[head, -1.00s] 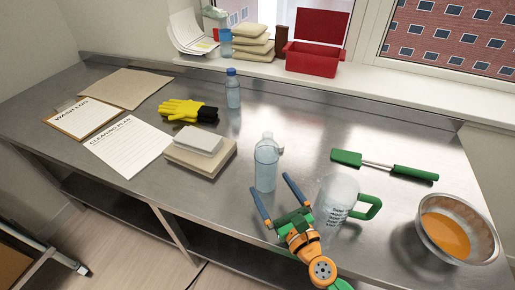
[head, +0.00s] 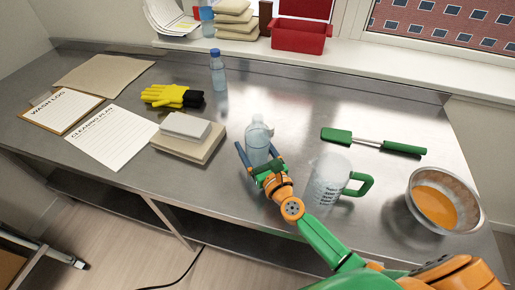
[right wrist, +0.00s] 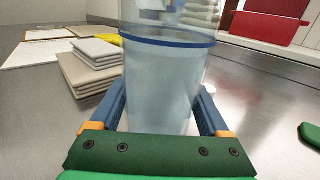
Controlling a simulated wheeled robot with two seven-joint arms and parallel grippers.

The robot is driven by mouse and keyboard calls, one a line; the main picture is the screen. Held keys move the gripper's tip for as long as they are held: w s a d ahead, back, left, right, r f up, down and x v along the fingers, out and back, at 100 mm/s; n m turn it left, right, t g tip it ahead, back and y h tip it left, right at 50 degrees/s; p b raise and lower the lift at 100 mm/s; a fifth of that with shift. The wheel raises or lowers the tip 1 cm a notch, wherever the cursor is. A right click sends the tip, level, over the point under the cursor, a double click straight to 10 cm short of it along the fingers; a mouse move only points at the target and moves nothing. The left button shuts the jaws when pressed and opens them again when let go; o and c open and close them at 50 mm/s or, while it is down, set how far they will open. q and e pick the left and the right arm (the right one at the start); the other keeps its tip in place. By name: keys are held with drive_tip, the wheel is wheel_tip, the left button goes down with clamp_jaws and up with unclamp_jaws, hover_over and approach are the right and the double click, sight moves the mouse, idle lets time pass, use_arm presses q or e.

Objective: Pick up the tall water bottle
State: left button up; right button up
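The tall clear water bottle (head: 257,138) stands upright on the steel bench, near the middle. My right gripper (head: 259,156) is low at its near side, with one blue finger on each side of it. In the right wrist view the bottle (right wrist: 160,85) fills the space between the fingers (right wrist: 160,105), and its top is out of the picture. The fingers look spread as wide as before, and I cannot tell whether they touch the bottle. My left gripper is not in view.
A measuring jug (head: 325,182) with a green handle stands close to the right of my gripper. A smaller blue-capped bottle (head: 218,72) is behind. Stacked pads (head: 187,140) lie left, a green spatula (head: 372,141) and a steel bowl (head: 415,205) right.

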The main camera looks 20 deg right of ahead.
sight(258, 128)
drive_tip(key=shift+w, duration=0.1)
clamp_jaws()
drive_tip(key=shift+r, duration=0.1)
drive_tip(key=shift+r+p, duration=0.35)
drive_tip(key=shift+p, duration=0.05)
drive_tip(key=s+r+p, duration=0.2)
drive_tip(key=r+p, duration=0.1)
drive_tip(key=s+r+p, duration=0.1)
drive_tip(key=r+p, duration=0.2)
drive_tip(key=s+r+p, duration=0.2)
drive_tip(key=r+p, duration=0.1)
drive_tip(key=shift+s+d+r, duration=0.1)
drive_tip(key=shift+s+r, duration=0.2)
drive_tip(key=shift+r, duration=0.05)
drive_tip(key=s+r+b, duration=0.1)
drive_tip(key=s+r, duration=0.1)
drive_tip(key=s, duration=0.6)
drive_tip(key=shift+s+d+r, duration=0.15)
drive_tip(key=shift+s+r, duration=0.1)
